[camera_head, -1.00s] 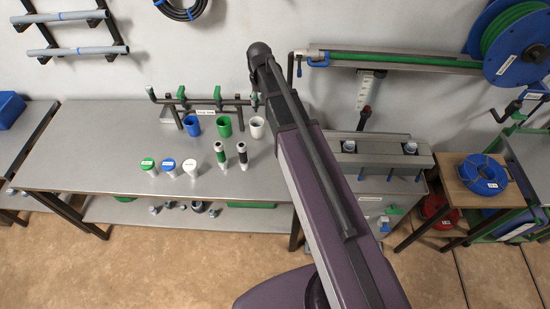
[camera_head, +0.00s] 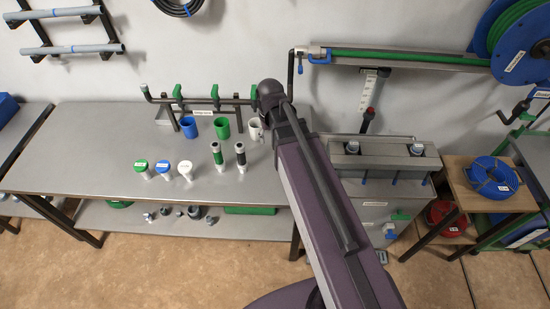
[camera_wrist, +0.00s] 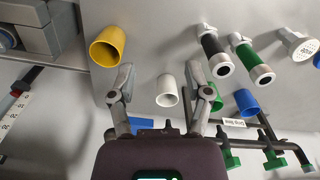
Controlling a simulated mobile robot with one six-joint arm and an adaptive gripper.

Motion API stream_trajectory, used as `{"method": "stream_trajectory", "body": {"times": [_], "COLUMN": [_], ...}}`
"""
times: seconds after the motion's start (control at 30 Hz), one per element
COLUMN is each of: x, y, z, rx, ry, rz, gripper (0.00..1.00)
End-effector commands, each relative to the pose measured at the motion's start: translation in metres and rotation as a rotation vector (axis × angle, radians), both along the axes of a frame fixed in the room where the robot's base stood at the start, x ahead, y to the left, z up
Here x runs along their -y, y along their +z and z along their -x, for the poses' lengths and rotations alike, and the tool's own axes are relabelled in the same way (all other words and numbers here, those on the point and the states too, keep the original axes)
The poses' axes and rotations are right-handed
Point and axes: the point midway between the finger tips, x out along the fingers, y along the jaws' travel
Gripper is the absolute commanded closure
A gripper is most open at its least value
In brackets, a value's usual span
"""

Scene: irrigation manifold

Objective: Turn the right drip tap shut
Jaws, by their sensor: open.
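The dark manifold pipe (camera_head: 195,101) runs along the back of the bench with green-handled taps on it. The right drip tap (camera_head: 253,91) shows only as a bit of green just left of my arm's dark end; the rest is hidden. The left tap (camera_head: 178,92) and middle tap (camera_head: 215,92) are clear in the head view. In the wrist view, seen turned round, two taps show at lower right (camera_wrist: 272,160); the right one cannot be made out there. My gripper (camera_wrist: 165,84) is open and empty, its fingers apart with the white cup (camera_wrist: 167,91) seen between them.
A blue cup (camera_head: 189,127), a green cup (camera_head: 222,127) and the white cup stand before the manifold. A yellow cup (camera_wrist: 107,47) shows in the wrist view. The bench's left part is clear.

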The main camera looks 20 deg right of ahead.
Motion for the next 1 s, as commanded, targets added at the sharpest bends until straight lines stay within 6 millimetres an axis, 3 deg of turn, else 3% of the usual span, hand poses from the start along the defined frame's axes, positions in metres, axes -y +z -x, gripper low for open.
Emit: {"method": "stream_trajectory", "body": {"times": [0.1,0.4,1.0], "x": [0.0,0.0,0.0], "y": [-0.012,-0.027,-0.029], "z": [0.018,0.045,0.055], "rx": [0.0,0.0,0.0], "ry": [0.006,0.018,0.022], "rz": [0.0,0.0,0.0], "gripper": [0.36,0.36,0.36]}}
